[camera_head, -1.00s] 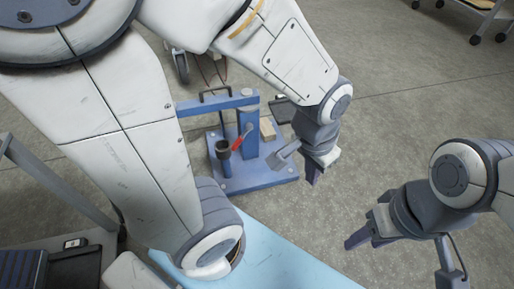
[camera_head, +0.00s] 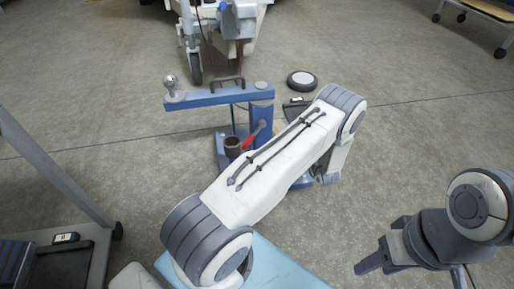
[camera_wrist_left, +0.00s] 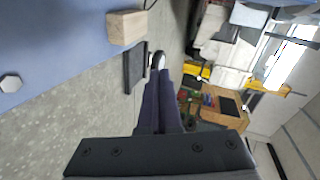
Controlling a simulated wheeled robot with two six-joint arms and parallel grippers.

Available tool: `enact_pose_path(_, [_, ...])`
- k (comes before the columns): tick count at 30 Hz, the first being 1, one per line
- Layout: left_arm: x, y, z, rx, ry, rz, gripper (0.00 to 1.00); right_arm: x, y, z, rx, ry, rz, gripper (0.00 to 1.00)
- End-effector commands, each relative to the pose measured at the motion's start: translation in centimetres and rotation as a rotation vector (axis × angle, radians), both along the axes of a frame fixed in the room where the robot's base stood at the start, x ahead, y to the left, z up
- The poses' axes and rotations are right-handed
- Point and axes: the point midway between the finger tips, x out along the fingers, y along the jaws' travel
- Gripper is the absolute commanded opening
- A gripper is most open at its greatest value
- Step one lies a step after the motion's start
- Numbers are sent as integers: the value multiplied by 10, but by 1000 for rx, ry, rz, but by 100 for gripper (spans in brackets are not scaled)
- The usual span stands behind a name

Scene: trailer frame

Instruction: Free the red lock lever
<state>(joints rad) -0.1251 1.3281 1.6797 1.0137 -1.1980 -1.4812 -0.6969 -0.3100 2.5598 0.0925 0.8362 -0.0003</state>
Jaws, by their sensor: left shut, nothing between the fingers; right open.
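The left gripper is mostly hidden behind that arm in the head view. In the left wrist view its fingers (camera_wrist_left: 160,105) are shut and empty, and the lever is not seen there. My right gripper (camera_head: 372,258) is open and empty, low at the right over the floor.
A wooden block (camera_wrist_left: 126,27) sits by the edge of the blue base (camera_wrist_left: 55,45). A dark flat object (camera_wrist_left: 135,67) lies on the floor beyond it. A wheel (camera_head: 302,80) lies behind the stand. A light blue surface (camera_head: 280,266) is in front.

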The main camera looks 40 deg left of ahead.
Motion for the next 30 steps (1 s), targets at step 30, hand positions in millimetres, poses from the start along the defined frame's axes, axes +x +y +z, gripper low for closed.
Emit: enact_pose_path(30, [-144,50,-59,848,416,340,0,0,0,-6,0,0,0,50])
